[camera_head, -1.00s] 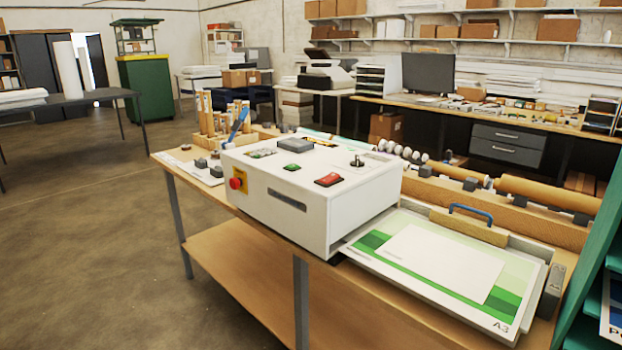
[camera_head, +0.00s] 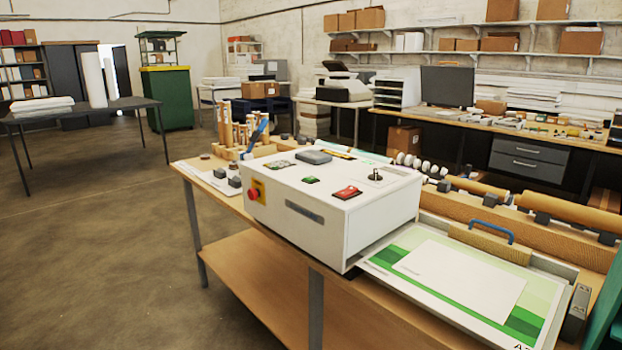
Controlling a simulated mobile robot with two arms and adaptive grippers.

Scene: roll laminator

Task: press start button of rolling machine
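The rolling machine's white control box (camera_head: 325,219) stands on a wooden table in the middle of the head view. On its top are a green button (camera_head: 310,180), a red rocker switch (camera_head: 347,192), a black knob (camera_head: 375,175) and a grey block (camera_head: 314,157). A red emergency button (camera_head: 253,194) on a yellow plate is on its left front face. The labels are too small to read. Neither of my grippers shows in the head view.
A tray with a green-and-white A3 sheet (camera_head: 392,255) lies right of the box. Rollers (camera_head: 565,209) run behind it. The wooden table (camera_head: 247,264) has a lower shelf. Open floor (camera_head: 100,260) lies to the left. A dark table (camera_head: 85,109) stands at the back left.

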